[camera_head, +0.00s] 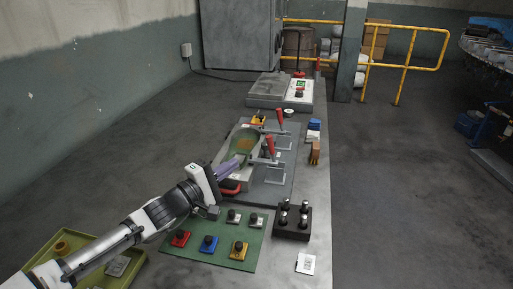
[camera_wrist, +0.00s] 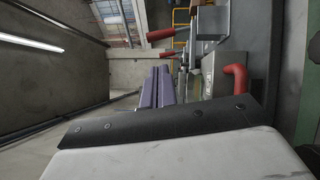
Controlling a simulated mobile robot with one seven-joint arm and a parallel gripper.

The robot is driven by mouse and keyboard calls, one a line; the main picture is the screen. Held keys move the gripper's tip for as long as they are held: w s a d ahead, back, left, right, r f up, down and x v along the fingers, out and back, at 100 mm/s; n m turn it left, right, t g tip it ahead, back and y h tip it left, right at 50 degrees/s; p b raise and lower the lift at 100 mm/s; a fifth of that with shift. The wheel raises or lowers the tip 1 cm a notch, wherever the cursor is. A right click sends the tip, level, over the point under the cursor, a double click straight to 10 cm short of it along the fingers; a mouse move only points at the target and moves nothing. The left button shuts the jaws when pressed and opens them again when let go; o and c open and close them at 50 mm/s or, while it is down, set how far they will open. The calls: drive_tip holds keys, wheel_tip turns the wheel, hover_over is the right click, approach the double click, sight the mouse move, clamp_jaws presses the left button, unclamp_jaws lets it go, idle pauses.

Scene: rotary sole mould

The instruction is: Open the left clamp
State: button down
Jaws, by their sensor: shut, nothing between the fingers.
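Two toggle clamps with red handles stand at the right side of the mould. The nearer clamp's red handle (camera_head: 269,146) and the farther one's red handle (camera_head: 281,117) both point up, tilted. In the wrist view the two red handles (camera_wrist: 162,34) lie sideways beyond the fingers. I cannot tell which clamp is called left. The mould (camera_head: 228,168) has a greenish cavity and a red front handle (camera_head: 230,186), also seen in the wrist view (camera_wrist: 238,78). My gripper (camera_head: 242,160), with purple fingers, is shut and empty above the mould's near left part, apart from the clamp handles.
A green mat (camera_head: 221,252) with several coloured knob blocks lies in front. A black holder (camera_head: 293,229) with metal pegs stands right of it. A green tray (camera_head: 84,238) is under my arm. A grey device (camera_head: 268,88) stands at the bench's far end.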

drive_tip(key=shift+d, duration=0.1)
drive_tip(key=p+x, duration=0.2)
drive_tip(key=x, duration=0.8)
drive_tip(key=shift+p, duration=0.3)
drive_tip(key=shift+d, duration=0.1)
